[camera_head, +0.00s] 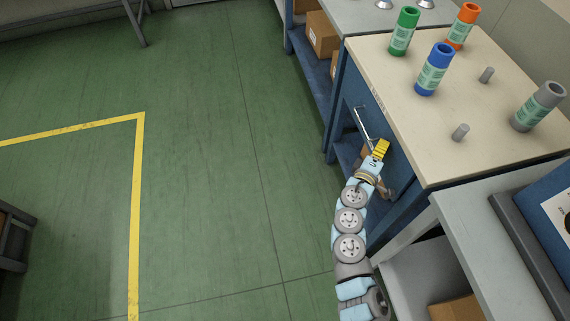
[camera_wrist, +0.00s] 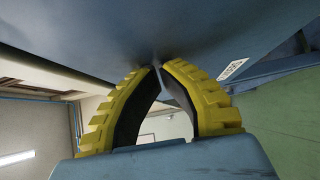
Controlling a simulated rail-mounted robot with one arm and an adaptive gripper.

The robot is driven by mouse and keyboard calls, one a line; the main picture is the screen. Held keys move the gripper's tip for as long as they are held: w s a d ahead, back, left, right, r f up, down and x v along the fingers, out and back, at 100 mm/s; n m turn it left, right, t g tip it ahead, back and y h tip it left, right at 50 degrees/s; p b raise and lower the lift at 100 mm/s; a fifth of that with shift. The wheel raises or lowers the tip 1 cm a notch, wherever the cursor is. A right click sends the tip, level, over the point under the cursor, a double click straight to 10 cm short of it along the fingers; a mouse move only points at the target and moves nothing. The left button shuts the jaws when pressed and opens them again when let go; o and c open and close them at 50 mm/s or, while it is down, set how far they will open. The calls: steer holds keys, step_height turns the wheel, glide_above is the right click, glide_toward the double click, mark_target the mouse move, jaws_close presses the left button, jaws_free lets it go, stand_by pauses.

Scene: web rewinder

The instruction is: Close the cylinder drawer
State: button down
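The cylinder drawer (camera_head: 389,142) has a blue front below the beige top of a cabinet, with a pale bar handle (camera_head: 361,122). In the head view the front looks flush or nearly flush with the cabinet, and no drawer interior shows. My gripper (camera_head: 382,146), with yellow fingers, is close to the front, beside the near end of the handle. In the wrist view the fingertips (camera_wrist: 157,67) come together at a blue-grey surface, with nothing clearly held. Whether they touch it cannot be told.
Green, blue, orange and grey labelled cylinders stand on the beige top (camera_head: 445,130), with two short grey pegs. A shelf with cardboard boxes (camera_head: 322,34) is beyond. A grey table (camera_head: 470,215) stands nearer. Open green floor (camera_head: 215,160) lies left.

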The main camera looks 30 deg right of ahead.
steer(key=shift+w+a, duration=0.1)
steer(key=shift+a, duration=0.3)
steer(key=w+a+p+v, duration=0.1)
steer(key=p+v, duration=0.1)
steer(key=v, duration=1)
steer(key=shift+w+a+p, duration=0.2)
steer(key=shift+w+p, duration=0.15)
steer(key=shift+w+a, duration=0.1)
steer(key=shift+w, duration=0.05)
